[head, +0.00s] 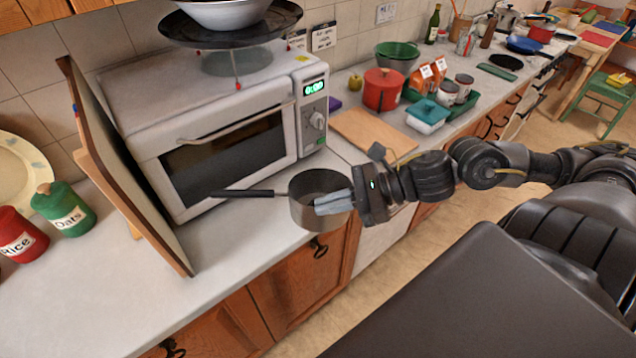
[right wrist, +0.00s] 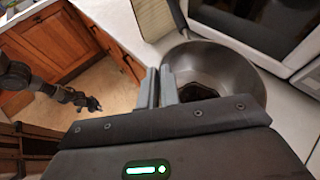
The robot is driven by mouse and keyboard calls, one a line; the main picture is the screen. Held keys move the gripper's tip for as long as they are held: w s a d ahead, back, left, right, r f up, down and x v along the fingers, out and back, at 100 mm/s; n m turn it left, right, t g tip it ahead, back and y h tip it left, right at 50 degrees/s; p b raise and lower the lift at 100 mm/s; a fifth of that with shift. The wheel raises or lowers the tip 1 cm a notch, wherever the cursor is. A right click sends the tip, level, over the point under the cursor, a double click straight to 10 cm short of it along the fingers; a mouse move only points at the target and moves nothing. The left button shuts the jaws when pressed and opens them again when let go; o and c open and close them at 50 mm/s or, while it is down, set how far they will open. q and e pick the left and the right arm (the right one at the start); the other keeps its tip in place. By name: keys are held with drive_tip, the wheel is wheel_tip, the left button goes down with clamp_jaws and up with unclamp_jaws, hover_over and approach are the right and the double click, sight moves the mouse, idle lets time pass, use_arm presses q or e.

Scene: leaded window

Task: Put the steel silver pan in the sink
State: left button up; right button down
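The steel silver pan (head: 312,202) is at the front edge of the counter before the microwave, its black handle (head: 243,193) pointing left. My right gripper (head: 330,203) is at the pan's near right side. In the right wrist view its two fingers (right wrist: 158,88) are close together with the pan's wall between them. I cannot tell whether the pan's base touches the counter. My left arm's dark end (right wrist: 90,103) shows small at the left of the right wrist view; its fingers are unclear. I see no sink.
A white microwave (head: 230,135) stands behind the pan, with a leaning board (head: 125,165) left of it. A wooden chopping board (head: 370,136), red pot (head: 383,89) and teal-lidded box (head: 427,115) are farther right. The counter front left (head: 130,300) is clear.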

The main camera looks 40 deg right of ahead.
drive_tip(key=shift+s+d+r+p, duration=0.25)
drive_tip(key=shift+s+p, duration=0.15)
drive_tip(key=shift+s, duration=0.05)
drive_tip(key=shift+s+d+r+p, duration=0.25)
drive_tip(key=shift+s+p, duration=0.15)
drive_tip(key=shift+s, duration=0.05)
drive_tip(key=shift+f, duration=0.1)
